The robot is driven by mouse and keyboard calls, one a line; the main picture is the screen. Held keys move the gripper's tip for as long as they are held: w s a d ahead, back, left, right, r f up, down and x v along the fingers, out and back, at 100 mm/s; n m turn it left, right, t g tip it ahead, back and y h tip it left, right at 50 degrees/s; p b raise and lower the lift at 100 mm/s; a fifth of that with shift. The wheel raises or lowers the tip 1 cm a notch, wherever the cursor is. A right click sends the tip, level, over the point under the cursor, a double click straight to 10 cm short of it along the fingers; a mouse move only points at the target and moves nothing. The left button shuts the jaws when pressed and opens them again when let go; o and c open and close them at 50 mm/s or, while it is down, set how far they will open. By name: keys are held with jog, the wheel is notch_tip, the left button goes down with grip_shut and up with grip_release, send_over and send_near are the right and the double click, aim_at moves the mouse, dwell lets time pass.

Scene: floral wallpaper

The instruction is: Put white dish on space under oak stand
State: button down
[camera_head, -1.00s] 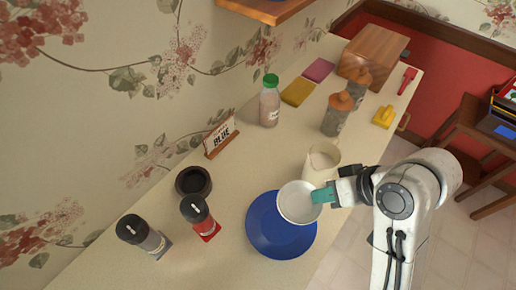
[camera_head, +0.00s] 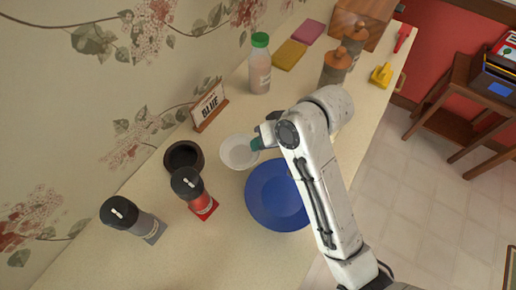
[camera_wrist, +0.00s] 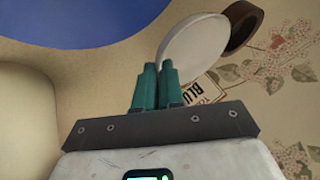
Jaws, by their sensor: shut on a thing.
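The white dish (camera_head: 239,151) is a small round bowl. My gripper (camera_head: 257,144) is shut on its right rim, with teal fingers. The dish is between the dark round pot and the blue plate; I cannot tell how far it is above the counter. In the wrist view the dish (camera_wrist: 193,42) appears beyond the closed-together fingers (camera_wrist: 160,68). A small wooden stand (camera_head: 211,114) holds a card reading "BLUE" behind the dish, apart from it. I cannot tell whether this is the oak stand.
The blue plate (camera_head: 272,203) lies to the right, partly under my arm. The dark pot (camera_head: 184,157), a red-based grinder (camera_head: 196,193) and a grey-based grinder (camera_head: 136,220) stand left. A green-capped bottle (camera_head: 259,65) stands behind. Bare counter (camera_head: 235,122) shows near the stand.

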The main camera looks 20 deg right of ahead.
jog(key=shift+w+a+f, duration=0.25)
jog(key=shift+w+f, duration=0.1)
jog(key=shift+f, duration=0.15)
jog(key=shift+w+f, duration=0.1)
jog(key=shift+f, duration=1.55)
jog(key=c, duration=1.3)
grip_release()
jog(key=shift+f, duration=0.1)
jog(key=shift+o, duration=0.2)
